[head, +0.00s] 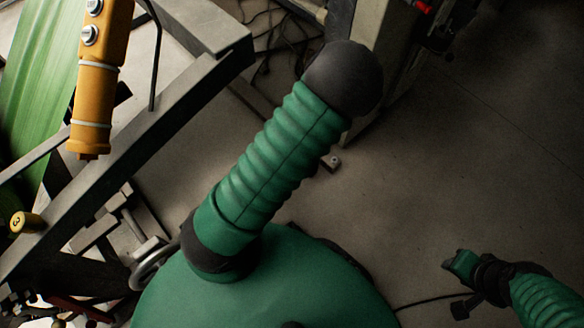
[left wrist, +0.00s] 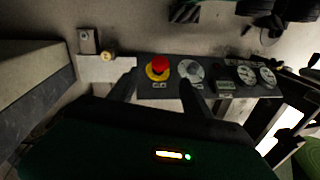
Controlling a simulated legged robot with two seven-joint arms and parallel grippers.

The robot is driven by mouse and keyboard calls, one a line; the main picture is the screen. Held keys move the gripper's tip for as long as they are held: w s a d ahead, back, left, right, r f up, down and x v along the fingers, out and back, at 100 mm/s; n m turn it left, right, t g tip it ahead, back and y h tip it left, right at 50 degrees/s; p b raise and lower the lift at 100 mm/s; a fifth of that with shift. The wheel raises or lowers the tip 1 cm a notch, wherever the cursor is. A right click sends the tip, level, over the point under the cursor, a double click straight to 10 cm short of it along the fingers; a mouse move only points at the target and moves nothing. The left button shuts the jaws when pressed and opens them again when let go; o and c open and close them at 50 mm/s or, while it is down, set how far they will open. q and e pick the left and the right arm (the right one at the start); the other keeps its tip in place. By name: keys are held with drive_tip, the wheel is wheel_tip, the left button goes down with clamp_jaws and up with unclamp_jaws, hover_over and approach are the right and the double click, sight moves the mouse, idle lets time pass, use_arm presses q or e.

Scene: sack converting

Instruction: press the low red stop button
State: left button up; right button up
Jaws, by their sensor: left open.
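The red stop button (left wrist: 160,62) sits on a yellow base on a dark control panel (left wrist: 222,75) in the left wrist view. My left gripper (left wrist: 158,82) is open and empty, its two dark fingers pointing toward the panel. The button shows between and just beyond the fingertips; I cannot tell how far away it is. The button and left gripper do not show in the head view, where my green ribbed left arm crosses the middle. My right gripper (head: 464,268) is at the lower right of the head view, away from the panel; its jaws are unclear.
In the head view, a yellow pendant control (head: 95,95) hangs before a grey metal frame (head: 150,125). Bare floor (head: 470,150) lies at the right.

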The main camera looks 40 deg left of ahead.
use_arm(q)
drive_tip(key=f+b, duration=0.1)
drive_tip(key=f, duration=0.1)
drive_tip(key=s+f+b, duration=0.1)
drive_tip(key=f+b, duration=0.1)
drive_tip(key=f, duration=0.1)
drive_tip(key=f+b, duration=0.1)
drive_tip(key=f, duration=0.2)
drive_tip(key=shift+s+f+b, duration=0.15)
drive_tip(key=shift+s+b, duration=0.1)
drive_tip(key=shift+b, duration=0.05)
drive_tip(key=shift+s+f, duration=0.1)
drive_tip(key=shift+f, duration=0.35)
drive_tip(key=shift+c, duration=0.3)
clamp_jaws()
drive_tip(key=shift+r, duration=0.1)
